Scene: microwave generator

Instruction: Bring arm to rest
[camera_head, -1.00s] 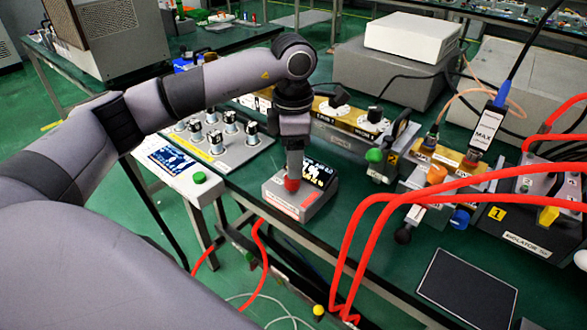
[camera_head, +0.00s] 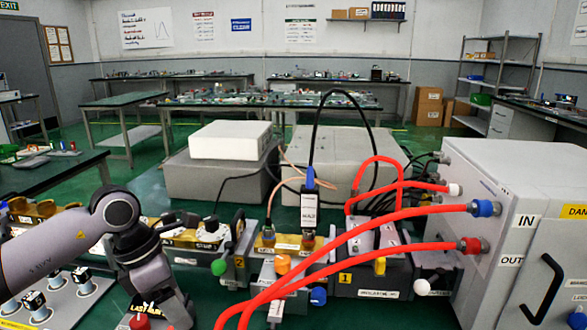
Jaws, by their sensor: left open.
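My left arm (camera_head: 50,245) comes in from the left and bends down at a dark joint. My left gripper (camera_head: 160,305) hangs low at the left, over the small box with a lit display (camera_head: 143,308) and a red button (camera_head: 140,322). It is open, and I see nothing held in it. It partly covers the box, and whether it touches the box cannot be told. My right gripper is not in view.
Knobs (camera_head: 82,280) stand on a panel left of the gripper. Instruments with a green knob (camera_head: 219,267) and an orange knob (camera_head: 282,264) stand to its right. Red hoses (camera_head: 370,228) run to a large grey cabinet (camera_head: 510,190). Grey boxes (camera_head: 228,175) stand behind.

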